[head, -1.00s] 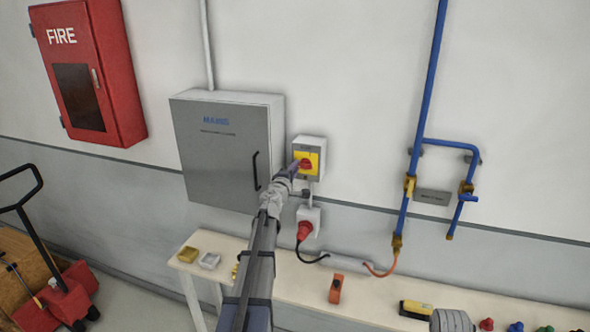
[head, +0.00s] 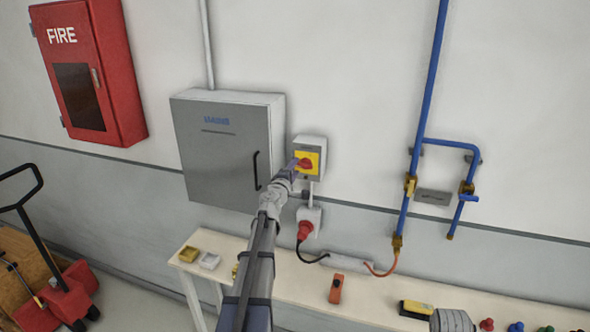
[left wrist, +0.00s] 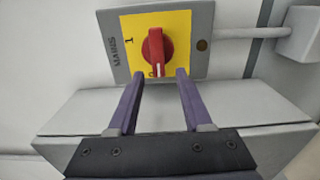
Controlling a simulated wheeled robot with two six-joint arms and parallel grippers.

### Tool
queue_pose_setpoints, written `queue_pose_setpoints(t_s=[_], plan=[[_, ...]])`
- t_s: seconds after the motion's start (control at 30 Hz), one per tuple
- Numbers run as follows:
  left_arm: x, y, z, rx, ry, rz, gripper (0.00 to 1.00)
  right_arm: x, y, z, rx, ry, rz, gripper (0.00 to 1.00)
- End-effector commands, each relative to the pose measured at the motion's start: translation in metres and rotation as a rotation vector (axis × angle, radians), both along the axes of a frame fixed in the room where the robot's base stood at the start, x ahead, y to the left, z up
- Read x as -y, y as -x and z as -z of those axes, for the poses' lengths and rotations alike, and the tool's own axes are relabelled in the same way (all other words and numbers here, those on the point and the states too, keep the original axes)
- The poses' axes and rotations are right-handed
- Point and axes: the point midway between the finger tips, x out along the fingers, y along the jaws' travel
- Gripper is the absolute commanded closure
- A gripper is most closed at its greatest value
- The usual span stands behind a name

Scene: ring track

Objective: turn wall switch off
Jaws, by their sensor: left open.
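The wall switch (head: 318,146) is a grey box with a yellow plate and a red rotary handle (head: 306,163). It also shows in the left wrist view (left wrist: 201,20), marked MAINS. There the handle (left wrist: 153,48) has its white pointer towards the bottom of the picture, at a mark that looks like a 0. A 1 is printed to its left. My left gripper (left wrist: 159,74) is open, with two purple fingers apart, their tips just below the handle in that view. Nothing is between them. Contact with the handle does not show. In the head view the left gripper (head: 293,165) reaches the switch from lower left.
A grey cabinet (head: 225,150) is left of the switch. A red plug in a socket (head: 309,222) sits below it. Blue pipes (head: 408,180) run at right. A bench (head: 300,277) with small items stands below. A red fire box (head: 88,72) hangs at upper left.

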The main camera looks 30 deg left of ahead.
Motion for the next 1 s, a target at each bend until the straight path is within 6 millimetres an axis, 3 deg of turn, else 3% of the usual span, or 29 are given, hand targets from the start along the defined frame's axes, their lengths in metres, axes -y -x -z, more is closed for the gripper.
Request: queue_pose_setpoints(t_s=[0.43, 1.0], plan=[[0.016, 0.066, 0.000, 0.000, 0.000, -0.001, 0.50, 0.000, 0.000, 0.000, 0.000, 0.000, 0.000, 0.50], [0.017, 0.070, 0.000, 0.000, 0.000, 0.000, 0.50, 0.000, 0.000, 0.000, 0.000, 0.000, 0.000, 0.50]])
